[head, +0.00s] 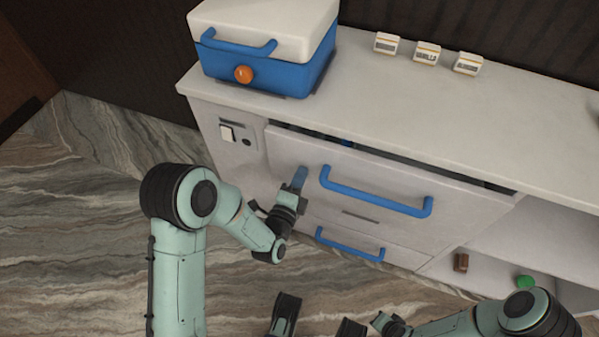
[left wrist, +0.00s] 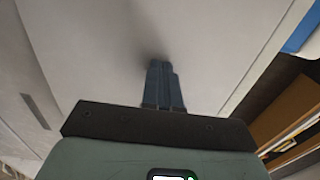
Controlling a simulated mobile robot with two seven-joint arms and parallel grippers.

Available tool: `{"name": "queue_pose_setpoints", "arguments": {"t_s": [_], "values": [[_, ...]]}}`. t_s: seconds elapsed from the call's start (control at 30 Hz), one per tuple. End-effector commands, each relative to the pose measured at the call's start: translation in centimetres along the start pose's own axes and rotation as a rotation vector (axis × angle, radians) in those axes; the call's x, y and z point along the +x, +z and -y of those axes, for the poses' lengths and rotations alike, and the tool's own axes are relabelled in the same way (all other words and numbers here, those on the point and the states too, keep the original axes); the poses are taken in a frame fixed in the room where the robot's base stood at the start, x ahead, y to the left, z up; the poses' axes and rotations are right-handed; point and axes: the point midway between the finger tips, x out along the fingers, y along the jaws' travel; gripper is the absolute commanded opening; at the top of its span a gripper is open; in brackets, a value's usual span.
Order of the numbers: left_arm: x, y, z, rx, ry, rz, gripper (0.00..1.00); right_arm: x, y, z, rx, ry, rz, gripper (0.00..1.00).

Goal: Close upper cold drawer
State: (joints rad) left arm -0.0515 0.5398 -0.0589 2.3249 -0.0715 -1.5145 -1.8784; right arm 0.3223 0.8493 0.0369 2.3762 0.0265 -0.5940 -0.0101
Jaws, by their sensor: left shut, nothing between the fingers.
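The upper cold drawer (head: 290,150) is a pale front with a blue bar handle (head: 375,197). It stands a little out from the counter, with a dark gap along its top edge. My left gripper (head: 299,178) is shut and empty at the left part of this front, left of the handle. In the left wrist view its closed fingers (left wrist: 161,85) point at a pale panel; I cannot tell whether they touch it. Dark parts of what may be my right gripper (head: 318,322) show at the bottom of the head view; its jaw state is unclear.
A lower drawer with a blue handle (head: 350,247) sits below. A blue and white cool box (head: 265,62) and three small cartons (head: 426,54) stand on the white countertop (head: 400,100). An open shelf at right holds a brown block (head: 461,262) and a green item (head: 525,282).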

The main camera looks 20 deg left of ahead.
Motion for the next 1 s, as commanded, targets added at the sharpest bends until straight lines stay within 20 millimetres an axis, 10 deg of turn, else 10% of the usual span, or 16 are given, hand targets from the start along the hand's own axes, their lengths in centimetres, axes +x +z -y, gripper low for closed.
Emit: {"name": "queue_pose_setpoints", "arguments": {"t_s": [1.0], "values": [[4.7, 0.0, 0.1, -0.001, -0.003, 0.000, 0.00, 1.1, -0.1, -0.8, 0.007, 0.012, -0.004, 0.00]]}}
